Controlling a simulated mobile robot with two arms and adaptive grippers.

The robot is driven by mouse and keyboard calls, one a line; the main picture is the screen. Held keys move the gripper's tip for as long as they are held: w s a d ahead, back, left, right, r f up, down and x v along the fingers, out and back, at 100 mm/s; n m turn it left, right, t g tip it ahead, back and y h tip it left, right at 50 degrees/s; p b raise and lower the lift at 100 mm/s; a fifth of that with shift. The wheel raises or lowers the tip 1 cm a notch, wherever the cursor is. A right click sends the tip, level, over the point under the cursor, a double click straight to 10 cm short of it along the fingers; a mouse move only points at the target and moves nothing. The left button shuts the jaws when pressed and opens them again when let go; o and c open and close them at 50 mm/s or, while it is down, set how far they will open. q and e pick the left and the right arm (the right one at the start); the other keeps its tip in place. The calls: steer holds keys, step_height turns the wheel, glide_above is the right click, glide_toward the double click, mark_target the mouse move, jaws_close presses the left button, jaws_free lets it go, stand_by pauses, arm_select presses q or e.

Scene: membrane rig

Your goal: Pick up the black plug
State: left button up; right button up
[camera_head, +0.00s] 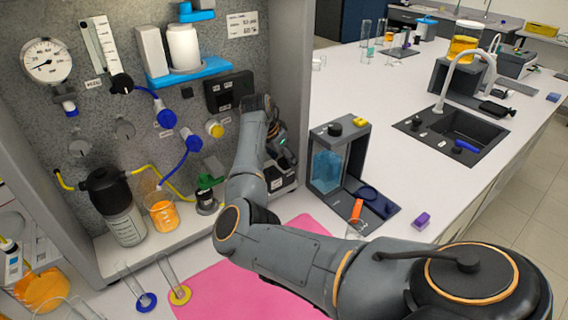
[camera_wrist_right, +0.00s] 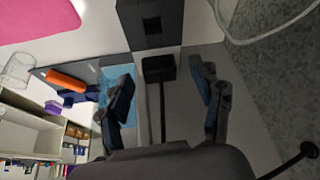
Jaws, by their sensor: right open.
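The black plug (camera_wrist_right: 158,69) shows in the right wrist view as a small black block with a thin dark cable running down from it. My right gripper (camera_wrist_right: 164,78) is open, with one finger on each side of the plug. I see a gap on both sides and cannot tell how deep the plug sits between the fingers. In the head view my right gripper (camera_head: 277,136) is at the right side of the rig, partly hidden by my own arm. I cannot make out the plug there. My left gripper is not in view.
The grey rig panel (camera_head: 140,60) with its gauge, valves and tubing stands at the left. A dark frame with a blue block (camera_head: 327,170) stands right of my gripper. A pink mat (camera_head: 215,290) lies in front. An orange-handled tool (camera_head: 356,210) and purple block (camera_head: 421,220) are on the bench.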

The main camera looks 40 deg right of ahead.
steer(key=c, duration=1.1)
steer(key=shift+r, duration=0.1)
steer(key=shift+r+b, duration=0.5)
steer(key=shift+r, duration=0.05)
steer(key=s+a+r+b, duration=0.5)
steer(key=s+r, duration=0.6)
steer(key=s, duration=0.2)
steer(key=shift+a+r, duration=0.15)
steer(key=shift+r, duration=0.25)
